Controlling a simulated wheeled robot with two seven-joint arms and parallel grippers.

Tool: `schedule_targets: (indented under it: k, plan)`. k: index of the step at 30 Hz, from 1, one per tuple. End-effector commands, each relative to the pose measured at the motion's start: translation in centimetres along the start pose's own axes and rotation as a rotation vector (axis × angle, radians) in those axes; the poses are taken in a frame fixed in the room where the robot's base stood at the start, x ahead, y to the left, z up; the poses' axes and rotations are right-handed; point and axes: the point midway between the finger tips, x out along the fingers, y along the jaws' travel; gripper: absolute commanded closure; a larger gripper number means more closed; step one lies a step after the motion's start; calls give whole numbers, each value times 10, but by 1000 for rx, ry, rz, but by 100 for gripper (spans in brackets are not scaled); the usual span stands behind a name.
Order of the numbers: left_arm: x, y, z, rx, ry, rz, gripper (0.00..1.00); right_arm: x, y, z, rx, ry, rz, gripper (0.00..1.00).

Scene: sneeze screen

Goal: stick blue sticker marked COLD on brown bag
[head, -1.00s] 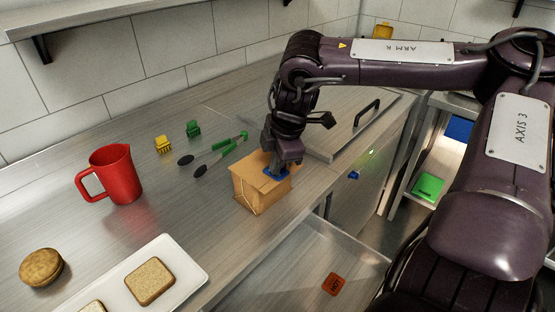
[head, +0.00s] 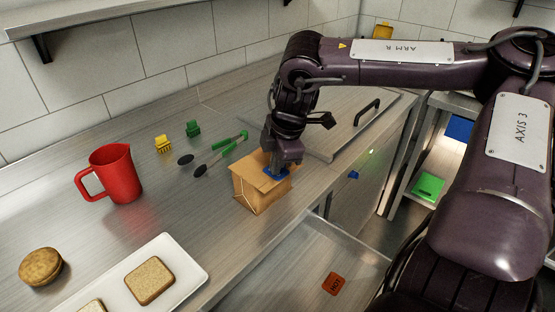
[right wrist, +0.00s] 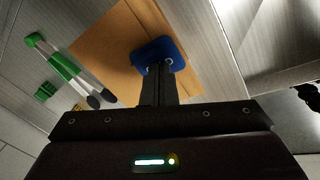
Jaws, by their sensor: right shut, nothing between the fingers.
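The brown bag (head: 262,188) stands upright on the steel counter near its front edge. A blue sticker (head: 277,174) lies on the bag's top face; its lettering cannot be read. My right gripper (head: 281,166) points down with its shut fingertips at the sticker, nothing held between them. In the right wrist view the fingertips (right wrist: 160,72) touch or nearly touch the blue sticker (right wrist: 158,54), which lies against the brown bag (right wrist: 112,42). My left gripper is not in view.
A red jug (head: 112,175), green-handled tongs (head: 222,154) and a white tray (head: 190,272) with bread share the counter. An orange HOT sticker (head: 333,284) lies in the open drawer below. A lidded section (head: 345,125) with a handle lies behind the bag.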

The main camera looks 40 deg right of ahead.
Motion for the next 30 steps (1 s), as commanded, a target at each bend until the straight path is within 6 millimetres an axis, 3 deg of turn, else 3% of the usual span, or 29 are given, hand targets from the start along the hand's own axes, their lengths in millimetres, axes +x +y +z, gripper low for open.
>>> schedule_targets:
  k: [5,24,30]
  plan:
    - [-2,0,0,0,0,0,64,-1,0,0,0,-1,-3,100]
    - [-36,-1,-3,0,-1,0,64,-45,10,-5,0,0,-1,100]
    - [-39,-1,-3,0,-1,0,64,-49,11,-6,1,-1,-1,100]
